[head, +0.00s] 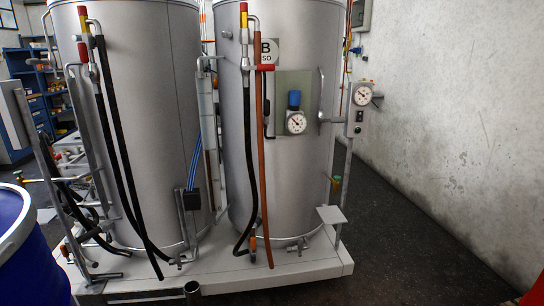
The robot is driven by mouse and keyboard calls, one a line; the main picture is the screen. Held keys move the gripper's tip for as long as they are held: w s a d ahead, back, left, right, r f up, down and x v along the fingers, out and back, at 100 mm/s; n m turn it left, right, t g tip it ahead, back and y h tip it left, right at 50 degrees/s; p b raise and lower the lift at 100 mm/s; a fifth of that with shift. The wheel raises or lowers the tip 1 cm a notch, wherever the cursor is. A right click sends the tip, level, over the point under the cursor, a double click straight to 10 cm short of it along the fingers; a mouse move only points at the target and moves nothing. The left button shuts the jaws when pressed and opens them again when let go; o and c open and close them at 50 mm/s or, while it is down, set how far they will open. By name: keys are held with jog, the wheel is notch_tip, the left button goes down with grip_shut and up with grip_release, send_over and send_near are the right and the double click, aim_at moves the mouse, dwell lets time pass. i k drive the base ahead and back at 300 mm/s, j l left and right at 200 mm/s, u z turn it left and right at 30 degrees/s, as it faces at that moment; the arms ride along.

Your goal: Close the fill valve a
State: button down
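Two tall grey tanks stand side by side on a white skid (320,265). The right tank (230,130) carries a sign with the letter B (265,51). The left tank (150,100) shows no readable letter. On the left tank, a red and yellow fitting (84,20) sits at the top of the black hoses, with a red part (83,52) below it. I cannot tell for certain which part is fill valve a, or whether it is open. My gripper is not in view.
The right tank has a red lever (264,67) and a gauge with a blue top (295,122). Another gauge (362,95) stands on a post at right. A blue drum (25,250) is at the lower left.

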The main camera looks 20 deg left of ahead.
aim_at(83, 50)
jog(key=i+j+u, duration=0.15)
jog(key=i+u, duration=0.15)
jog(key=u, duration=0.15)
jog(key=i+u, duration=0.3)
jog(key=u, duration=0.15)
jog(key=i+u, duration=0.25)
jog(key=u, duration=0.15)
jog(key=i+l+u, duration=0.25)
jog(key=u, duration=0.2)
jog(key=i+l+u, duration=0.25)
jog(key=u, duration=0.2)
